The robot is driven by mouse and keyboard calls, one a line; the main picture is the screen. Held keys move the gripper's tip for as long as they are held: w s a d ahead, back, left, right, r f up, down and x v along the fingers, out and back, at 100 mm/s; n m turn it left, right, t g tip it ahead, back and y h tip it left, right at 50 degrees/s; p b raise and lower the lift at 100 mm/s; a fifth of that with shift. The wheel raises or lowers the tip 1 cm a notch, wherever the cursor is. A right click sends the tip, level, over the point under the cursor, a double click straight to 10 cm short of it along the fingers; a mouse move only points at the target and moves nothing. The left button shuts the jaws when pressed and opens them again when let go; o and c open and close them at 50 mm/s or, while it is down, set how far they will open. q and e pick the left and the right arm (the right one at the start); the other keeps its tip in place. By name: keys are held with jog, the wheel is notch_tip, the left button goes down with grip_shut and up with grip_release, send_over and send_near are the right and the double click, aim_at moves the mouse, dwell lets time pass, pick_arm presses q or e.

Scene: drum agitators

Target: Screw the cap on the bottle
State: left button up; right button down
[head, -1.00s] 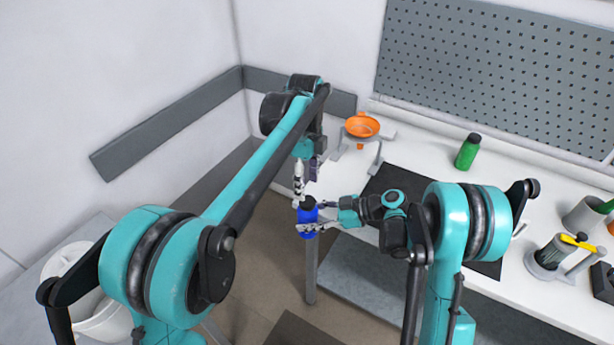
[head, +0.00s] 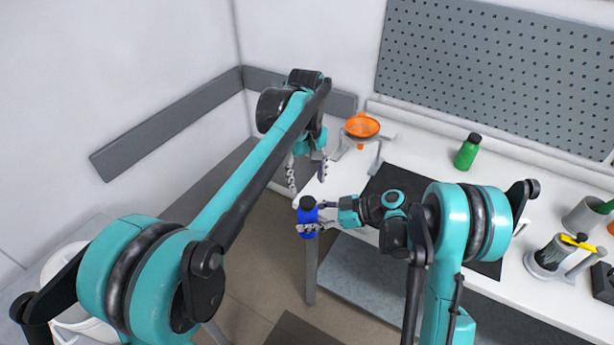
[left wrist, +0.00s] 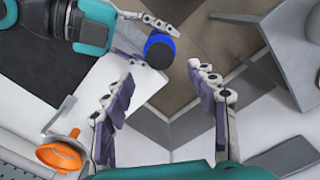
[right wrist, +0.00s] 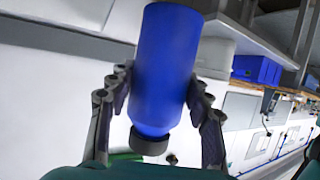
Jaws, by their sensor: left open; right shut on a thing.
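The blue bottle (head: 307,219) stands upright above the floor in front of the white table, with a black cap (head: 308,203) on its top. In the right wrist view the bottle (right wrist: 166,70) appears inverted, its dark cap (right wrist: 149,143) on its end. I cannot tell how tightly the cap sits. My right gripper (head: 312,222) is shut around the bottle's body from the right. My left gripper (head: 307,181) is open and empty, above the cap and apart from it. In the left wrist view the cap (left wrist: 159,52) shows beyond the spread left fingers (left wrist: 163,84).
An orange funnel (head: 362,125) in a stand is on the white table behind my grippers. A green bottle (head: 468,152) stands further right on the table. A grey holder (head: 547,258) is at the table's right. A pegboard (head: 500,70) hangs behind.

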aim_at(307, 201)
pick_arm(q)
jog(key=n, duration=0.6)
jog(key=shift+r+n, duration=0.2)
jog(key=shift+n, duration=0.1)
jog(key=shift+f, duration=0.15)
jog(key=shift+f, duration=3.9)
